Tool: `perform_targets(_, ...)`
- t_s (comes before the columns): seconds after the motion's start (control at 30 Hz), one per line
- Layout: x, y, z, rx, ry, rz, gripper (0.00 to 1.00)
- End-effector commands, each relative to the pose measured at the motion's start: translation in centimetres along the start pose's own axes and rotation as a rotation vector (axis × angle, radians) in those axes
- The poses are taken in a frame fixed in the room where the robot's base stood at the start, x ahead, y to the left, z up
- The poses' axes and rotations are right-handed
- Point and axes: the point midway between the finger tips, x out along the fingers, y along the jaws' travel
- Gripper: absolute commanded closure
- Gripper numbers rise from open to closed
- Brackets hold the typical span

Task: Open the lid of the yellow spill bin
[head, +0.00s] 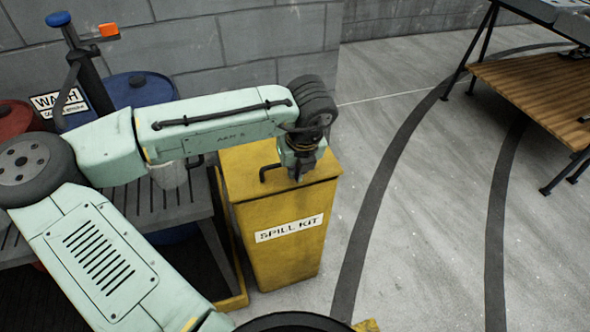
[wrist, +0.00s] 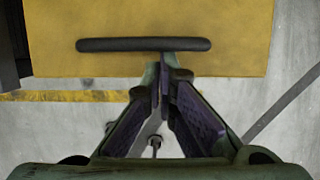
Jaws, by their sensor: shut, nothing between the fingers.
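The yellow spill bin (head: 279,235) stands on the floor with a "SPILL KIT" label on its front. Its lid (head: 246,165) lies flat and shut on top. A dark bar handle (head: 269,171) sits on the lid; in the wrist view the handle (wrist: 144,44) runs across the yellow lid (wrist: 150,15). My gripper (head: 298,176) points down over the front part of the lid, right of the handle. In the wrist view my gripper (wrist: 163,68) is shut and empty, its tips close to the near side of the handle. I cannot tell whether they touch it.
A grey slatted bench (head: 170,205) stands left of the bin, with a blue drum (head: 140,90) and a red drum (head: 18,112) behind it. A block wall (head: 225,45) is at the back. A wooden-shelved table (head: 535,90) is far right. The floor (head: 420,200) right of the bin is clear.

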Motion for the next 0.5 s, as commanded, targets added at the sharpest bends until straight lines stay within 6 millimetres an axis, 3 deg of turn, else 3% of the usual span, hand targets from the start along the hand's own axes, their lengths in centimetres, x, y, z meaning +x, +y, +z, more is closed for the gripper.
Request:
perform_targets(0.03, -1.5, 0.0, 0.7, -0.002, -0.003, -0.002, 1.0)
perform_targets(0.27, -6.4, 0.0, 4.0, -0.006, -0.003, -0.004, 1.0)
perform_targets(0.5, -11.6, 0.1, 9.3, -0.007, -0.002, -0.004, 1.0)
